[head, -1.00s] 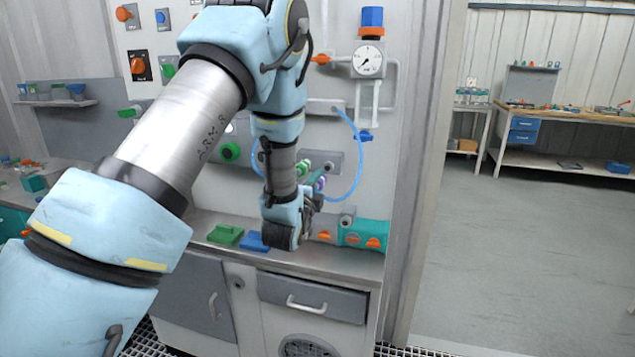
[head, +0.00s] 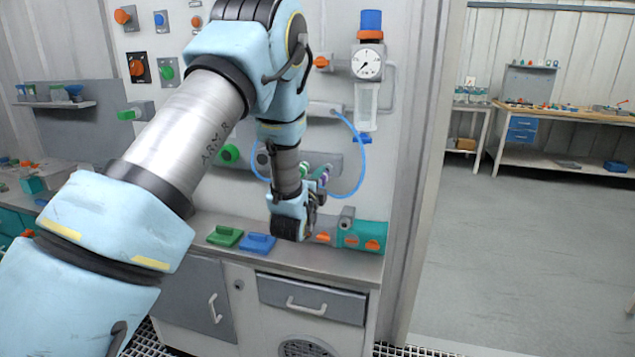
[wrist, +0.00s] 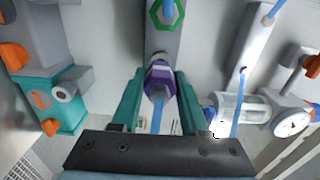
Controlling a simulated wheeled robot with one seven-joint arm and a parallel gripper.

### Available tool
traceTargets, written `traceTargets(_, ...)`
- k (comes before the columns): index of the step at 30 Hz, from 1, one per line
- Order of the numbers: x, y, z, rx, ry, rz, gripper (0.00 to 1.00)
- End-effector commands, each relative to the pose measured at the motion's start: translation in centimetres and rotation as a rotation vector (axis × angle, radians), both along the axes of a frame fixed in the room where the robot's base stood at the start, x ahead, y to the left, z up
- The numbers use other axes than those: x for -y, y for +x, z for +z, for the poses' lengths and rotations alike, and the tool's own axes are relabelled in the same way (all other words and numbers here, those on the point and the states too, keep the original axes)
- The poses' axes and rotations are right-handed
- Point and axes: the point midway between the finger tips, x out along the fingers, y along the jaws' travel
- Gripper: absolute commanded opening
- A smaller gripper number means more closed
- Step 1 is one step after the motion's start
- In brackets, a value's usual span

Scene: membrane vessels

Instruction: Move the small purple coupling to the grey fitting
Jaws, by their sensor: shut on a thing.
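The small purple coupling (wrist: 158,76) sits between the teal fingers of my gripper (wrist: 160,80), which is shut on it. A blue hose (wrist: 157,115) runs from the coupling toward my wrist. Behind the coupling is a grey bar (wrist: 163,42) on the panel with a green hexagonal coupling (wrist: 166,13); I cannot tell whether the purple one touches the bar. In the head view the purple coupling (head: 323,178) shows small beside my gripper. A short round grey port (wrist: 66,92) stands on the teal-and-grey vessel, apart from my gripper; I cannot tell whether this is the grey fitting.
A gauge (head: 368,63) with a clear bowl (head: 367,100) hangs on the panel at right. The blue hose (head: 362,165) loops below it. A green block (head: 225,236) and a blue block (head: 258,243) lie on the bench, left of the teal vessel (head: 372,234).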

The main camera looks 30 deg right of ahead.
Motion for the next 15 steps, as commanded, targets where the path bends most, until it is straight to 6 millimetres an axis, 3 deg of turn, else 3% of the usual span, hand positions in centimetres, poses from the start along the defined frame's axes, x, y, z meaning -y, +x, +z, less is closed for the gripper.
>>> traceTargets(15, 1.3, 1.4, 0.0, 0.001, 0.001, 0.000, 0.00)
